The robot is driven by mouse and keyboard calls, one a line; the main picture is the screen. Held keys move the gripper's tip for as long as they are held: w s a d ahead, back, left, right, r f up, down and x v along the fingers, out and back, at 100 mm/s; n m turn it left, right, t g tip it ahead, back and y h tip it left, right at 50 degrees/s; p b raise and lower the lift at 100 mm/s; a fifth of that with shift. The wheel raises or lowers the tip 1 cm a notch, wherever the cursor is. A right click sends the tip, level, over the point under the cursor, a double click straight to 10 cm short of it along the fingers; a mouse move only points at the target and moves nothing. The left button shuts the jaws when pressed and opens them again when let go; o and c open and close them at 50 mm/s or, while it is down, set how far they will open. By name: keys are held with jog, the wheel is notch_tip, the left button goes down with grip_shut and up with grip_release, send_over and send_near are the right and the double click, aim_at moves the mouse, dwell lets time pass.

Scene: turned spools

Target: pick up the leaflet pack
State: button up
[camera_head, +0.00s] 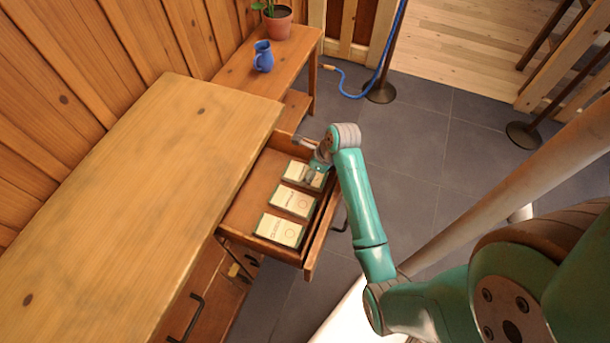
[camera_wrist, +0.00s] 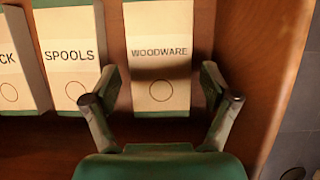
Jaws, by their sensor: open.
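Three cream leaflet packs with green edges lie in a row in an open wooden drawer. The far one (camera_head: 303,173) is partly hidden by my gripper (camera_head: 319,166); in the wrist view it reads WOODWARE (camera_wrist: 158,75). The middle pack (camera_head: 292,202) reads SPOOLS (camera_wrist: 70,62) in the wrist view. The near pack (camera_head: 279,229) shows only the letters "CK" (camera_wrist: 10,70) there. My gripper (camera_wrist: 161,100) is open, its fingers to either side of the WOODWARE pack's lower part, with nothing held. How far above the pack the fingertips are I cannot tell.
The drawer (camera_head: 238,214) juts from a wooden counter (camera_head: 150,170), its side wall close to the right finger. A side table (camera_head: 285,58) behind carries a blue jug (camera_head: 263,57) and a potted plant (camera_head: 277,22). Grey floor (camera_head: 420,150) lies open to the right.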

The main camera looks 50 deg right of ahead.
jog(key=shift+x, duration=1.3)
jog(key=c, duration=1)
jog(key=shift+w+r, duration=0.1)
